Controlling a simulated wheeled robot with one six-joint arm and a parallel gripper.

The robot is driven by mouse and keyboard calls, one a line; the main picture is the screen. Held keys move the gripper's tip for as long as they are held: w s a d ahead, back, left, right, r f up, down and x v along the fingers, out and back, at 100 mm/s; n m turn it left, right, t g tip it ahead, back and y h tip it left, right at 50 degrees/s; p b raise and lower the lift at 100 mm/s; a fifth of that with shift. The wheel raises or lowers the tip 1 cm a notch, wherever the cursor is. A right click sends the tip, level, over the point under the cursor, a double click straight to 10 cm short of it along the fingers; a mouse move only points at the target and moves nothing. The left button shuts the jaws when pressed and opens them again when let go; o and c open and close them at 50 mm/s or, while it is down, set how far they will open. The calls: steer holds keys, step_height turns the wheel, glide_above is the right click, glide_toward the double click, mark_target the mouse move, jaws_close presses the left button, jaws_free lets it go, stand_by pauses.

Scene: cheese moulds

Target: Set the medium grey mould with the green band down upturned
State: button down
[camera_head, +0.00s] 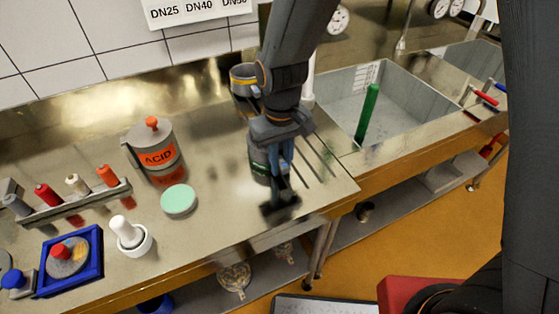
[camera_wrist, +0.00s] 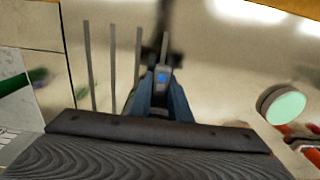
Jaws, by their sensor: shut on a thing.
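The medium grey mould with the green band (camera_head: 259,164) is in the head view, near the front right of the steel bench. It is partly hidden by my gripper (camera_head: 281,188), which points down at its right side. My gripper is shut on the mould. I cannot tell which end of the mould is up or whether it touches the bench. In the wrist view my gripper (camera_wrist: 161,78) shows over bare steel. A dark, ridged grey surface fills the bottom of that view; I cannot tell what it is.
A grey mould with a yellow band (camera_head: 243,79) stands behind. Left are a mint-green disc (camera_head: 179,200), an ACID can (camera_head: 155,152) and a white mortar (camera_head: 133,241). A sink with a green bar (camera_head: 367,113) lies right. The bench's front edge is close.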

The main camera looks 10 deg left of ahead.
steer(key=c, duration=1.6)
jaws_free()
steer(key=shift+f, duration=0.1)
steer(key=shift+c, duration=0.2)
step_height(320, 180, up, 12)
steer(key=b, duration=0.2)
steer(key=shift+b, duration=0.4)
steer(key=s+d+f+m, duration=0.1)
steer(key=d+f+m, duration=0.2)
steer(key=d, duration=0.9)
steer(key=s+d+f+m+t, duration=0.1)
steer(key=s+d+f+m, duration=0.1)
steer(key=d, duration=1)
step_height(320, 180, down, 2)
steer(key=shift+s+d+f+m, duration=0.1)
steer(key=shift+s+d+m, duration=0.2)
steer(key=shift+m, duration=0.4)
steer(key=shift+a, duration=0.1)
